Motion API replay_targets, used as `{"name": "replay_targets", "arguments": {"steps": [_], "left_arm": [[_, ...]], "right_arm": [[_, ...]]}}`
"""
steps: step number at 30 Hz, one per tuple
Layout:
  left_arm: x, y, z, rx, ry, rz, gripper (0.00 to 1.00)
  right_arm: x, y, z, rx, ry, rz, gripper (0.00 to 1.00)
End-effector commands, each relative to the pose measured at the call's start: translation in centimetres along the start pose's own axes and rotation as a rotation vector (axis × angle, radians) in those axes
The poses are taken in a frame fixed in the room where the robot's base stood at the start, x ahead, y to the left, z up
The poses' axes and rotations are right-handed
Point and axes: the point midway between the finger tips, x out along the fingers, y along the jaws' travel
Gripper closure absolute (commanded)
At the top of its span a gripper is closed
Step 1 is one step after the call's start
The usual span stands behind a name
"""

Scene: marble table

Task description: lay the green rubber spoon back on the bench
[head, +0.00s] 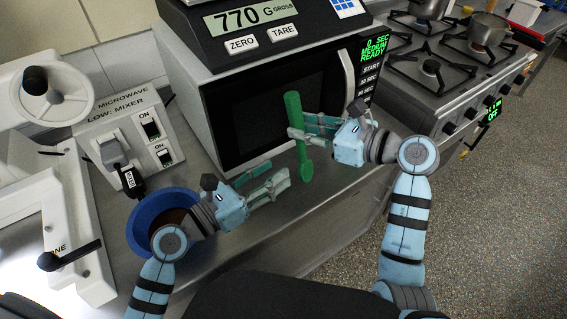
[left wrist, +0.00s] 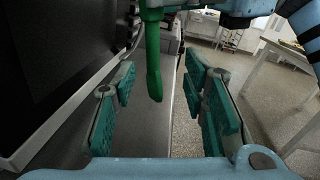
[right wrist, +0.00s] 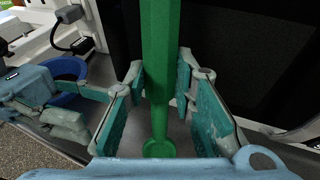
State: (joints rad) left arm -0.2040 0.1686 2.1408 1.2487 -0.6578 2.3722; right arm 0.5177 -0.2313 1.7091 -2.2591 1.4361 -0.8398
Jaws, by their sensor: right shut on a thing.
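The green rubber spoon (head: 295,112) is upright in the air in front of the microwave door, its small round end down. My right gripper (head: 305,133) is shut on its shaft; the spoon also runs between those fingers in the right wrist view (right wrist: 160,60). My left gripper (head: 283,182) is open and empty, low and left of the spoon. In the left wrist view the spoon (left wrist: 153,62) hangs beyond the open left fingers (left wrist: 160,85), apart from them. The steel bench (head: 290,229) lies below both grippers.
The microwave (head: 185,70), with a scale (head: 262,30) on top, stands close behind the spoon. A blue bowl (head: 140,225) sits by my left wrist, near the mixer control box (head: 125,125). A stove (head: 440,85) is at right. The bench's front strip looks clear.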

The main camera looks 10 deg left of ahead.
Motion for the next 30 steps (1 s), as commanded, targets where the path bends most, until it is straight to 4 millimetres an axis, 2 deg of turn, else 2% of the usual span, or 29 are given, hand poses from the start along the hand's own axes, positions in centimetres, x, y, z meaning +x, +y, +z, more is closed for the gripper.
{"name": "replay_targets", "arguments": {"steps": [6,12,16,23,30], "left_arm": [[5.3,-0.1,0.1,-0.001,-0.003,0.000,0.60],[9.2,0.0,0.0,0.001,0.000,0.001,0.60],[10.2,0.0,-0.1,0.005,0.002,0.001,0.60],[10.3,0.0,-0.1,0.006,0.003,0.002,0.60],[10.3,0.0,-0.1,0.005,0.003,0.000,0.99]], "right_arm": [[0.0,0.0,0.0,0.000,-0.001,0.000,1.00],[0.0,0.0,0.0,0.000,0.000,0.000,1.00],[0.0,0.0,0.0,0.000,-0.001,0.000,1.00],[0.0,0.0,0.0,0.000,-0.001,0.000,1.00],[0.0,0.0,0.0,0.000,-0.001,-0.001,1.00]]}}
